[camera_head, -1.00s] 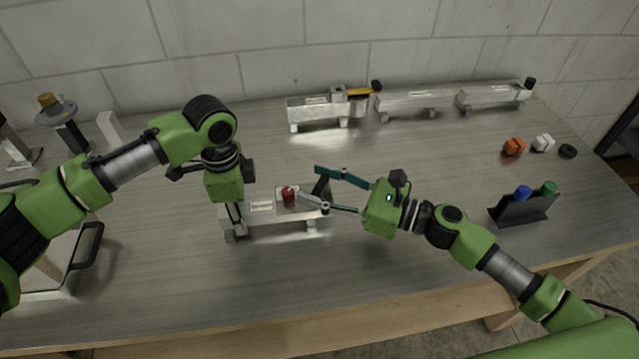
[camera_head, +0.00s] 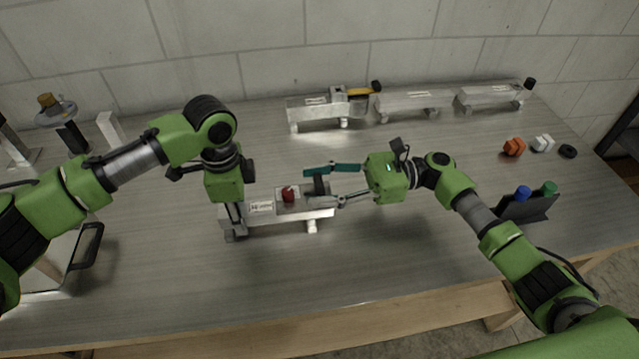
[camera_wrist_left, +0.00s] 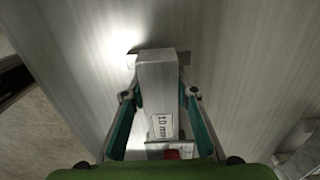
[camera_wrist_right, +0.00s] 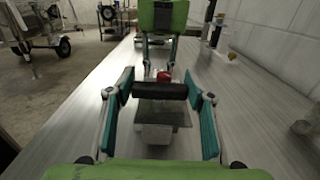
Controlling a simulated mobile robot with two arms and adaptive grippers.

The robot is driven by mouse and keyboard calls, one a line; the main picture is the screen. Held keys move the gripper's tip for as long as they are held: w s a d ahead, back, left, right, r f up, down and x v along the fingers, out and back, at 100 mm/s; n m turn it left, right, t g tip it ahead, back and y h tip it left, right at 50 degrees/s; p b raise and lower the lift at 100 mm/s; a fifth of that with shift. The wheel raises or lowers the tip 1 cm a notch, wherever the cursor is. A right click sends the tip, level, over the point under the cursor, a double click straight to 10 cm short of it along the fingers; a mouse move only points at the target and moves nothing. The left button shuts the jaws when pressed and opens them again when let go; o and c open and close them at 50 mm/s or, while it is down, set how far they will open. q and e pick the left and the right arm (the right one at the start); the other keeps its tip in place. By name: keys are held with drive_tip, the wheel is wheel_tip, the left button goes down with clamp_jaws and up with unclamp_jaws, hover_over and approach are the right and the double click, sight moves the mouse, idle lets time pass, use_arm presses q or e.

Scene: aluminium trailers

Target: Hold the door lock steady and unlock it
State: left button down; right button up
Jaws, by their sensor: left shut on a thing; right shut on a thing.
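The door lock is a light metal bar (camera_head: 272,216) on short feet at the middle of the table, with a label, a red knob (camera_head: 288,194) and a black handle (camera_head: 318,186) near its right end. My left gripper (camera_head: 235,214) points down and is shut on the bar's left end; the left wrist view shows its fingers (camera_wrist_left: 158,92) on both sides of the bar. My right gripper (camera_head: 323,187) reaches in from the right and is shut on the black handle. In the right wrist view the handle (camera_wrist_right: 160,90) lies between its fingers (camera_wrist_right: 165,96), before the red knob (camera_wrist_right: 163,76).
Several metal bars on feet (camera_head: 412,102) stand along the back. A black holder with blue and green knobs (camera_head: 527,208) is at right, near orange (camera_head: 514,147) and white (camera_head: 543,142) pieces. A case with a black handle (camera_head: 88,246) is at left. The front table is clear.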

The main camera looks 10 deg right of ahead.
drive_tip(key=shift+s, duration=0.1)
drive_tip(key=o, duration=1.1)
drive_tip(key=shift+o, duration=0.2)
drive_tip(key=shift+d, duration=0.1)
drive_tip(key=d, duration=1.1)
drive_tip(key=shift+d, duration=0.4)
use_arm(q)
drive_tip(key=c, duration=1.6)
unclamp_jaws()
drive_tip(key=shift+o, duration=0.2)
drive_tip(key=shift+r, duration=0.1)
